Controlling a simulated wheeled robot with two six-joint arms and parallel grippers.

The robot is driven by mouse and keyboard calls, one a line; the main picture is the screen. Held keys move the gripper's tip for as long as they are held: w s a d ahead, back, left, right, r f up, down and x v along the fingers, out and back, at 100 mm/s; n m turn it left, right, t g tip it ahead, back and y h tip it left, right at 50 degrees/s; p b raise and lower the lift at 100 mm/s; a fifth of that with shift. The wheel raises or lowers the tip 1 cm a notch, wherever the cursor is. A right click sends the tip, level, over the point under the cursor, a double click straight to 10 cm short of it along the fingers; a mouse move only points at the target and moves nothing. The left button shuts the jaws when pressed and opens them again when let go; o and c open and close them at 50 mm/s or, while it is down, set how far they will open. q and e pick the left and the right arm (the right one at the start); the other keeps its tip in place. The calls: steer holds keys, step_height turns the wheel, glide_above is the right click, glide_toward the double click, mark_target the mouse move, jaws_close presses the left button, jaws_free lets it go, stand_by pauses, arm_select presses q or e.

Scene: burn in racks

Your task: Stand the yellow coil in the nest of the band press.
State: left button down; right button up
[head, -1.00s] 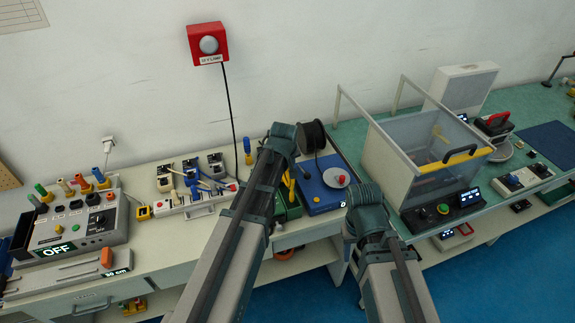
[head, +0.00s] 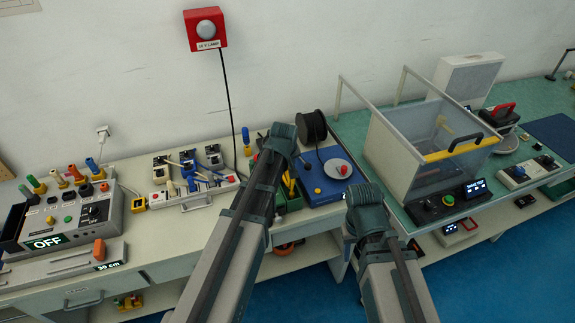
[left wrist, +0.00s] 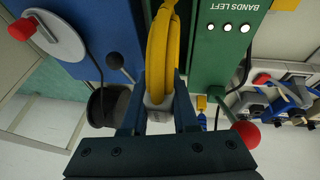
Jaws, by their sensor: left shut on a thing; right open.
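The yellow coil (left wrist: 162,55) is between the fingers of my left gripper (left wrist: 158,100) in the left wrist view, and the gripper is shut on it. The green band press (left wrist: 218,45), marked BANDS LEFT, lies right beside the coil there; its red ball knob (left wrist: 246,133) shows too. I cannot make out its nest. In the head view my left arm hides the left gripper and much of the band press (head: 294,203). My right gripper (head: 362,205) is open over the gap between the benches; its fingers hardly show.
A blue unit (head: 318,191) with a black spool (head: 311,127) and a grey disc (head: 338,169) adjoins the press. A clear-walled box (head: 420,150) stands on the right bench. A rack of clips and cables (head: 190,180) and a control panel (head: 70,222) stand to the left.

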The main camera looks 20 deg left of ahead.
arm_select(q)
steer(key=shift+f+b, duration=0.4)
steer(key=shift+b, duration=0.05)
stand_by(0.3)
steer(key=c, duration=0.6)
jaws_free()
steer(key=shift+r, duration=0.1)
steer(key=a+p+v, duration=0.1)
steer(key=p+v, duration=1.1)
steer(key=v, duration=0.1)
steer(key=shift+s+d+r+p, duration=0.15)
steer(key=shift+d+r+p, duration=0.15)
steer(key=shift+d, duration=0.2)
